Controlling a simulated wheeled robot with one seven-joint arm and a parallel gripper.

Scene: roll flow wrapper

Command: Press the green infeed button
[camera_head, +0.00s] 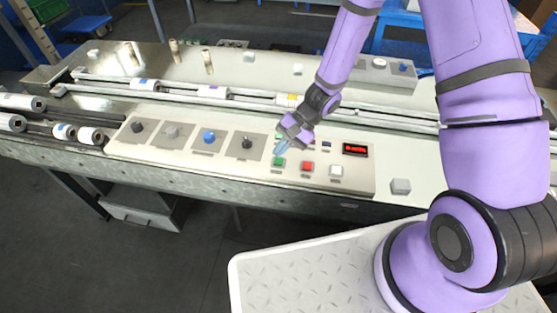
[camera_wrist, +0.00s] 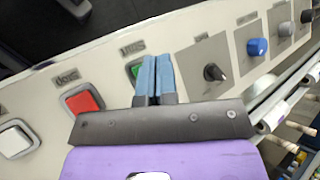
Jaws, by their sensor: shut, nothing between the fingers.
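The green infeed button (camera_head: 278,162) is a small square button on the front control panel, left of the red button (camera_head: 307,166). In the wrist view the green button (camera_wrist: 137,70) is partly hidden behind my fingers. My gripper (camera_head: 281,147) is shut and empty, with its blue fingertips together just above the green button in the head view. In the wrist view the fingertips (camera_wrist: 154,60) overlap the right part of the green button. I cannot tell whether they touch it.
The panel also has a white button (camera_head: 336,171), several knobs including a blue one (camera_head: 208,137), and a red-lit display (camera_head: 355,149). A conveyor with rolls (camera_head: 213,92) runs behind it. A loose white block (camera_head: 401,186) stands to the right.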

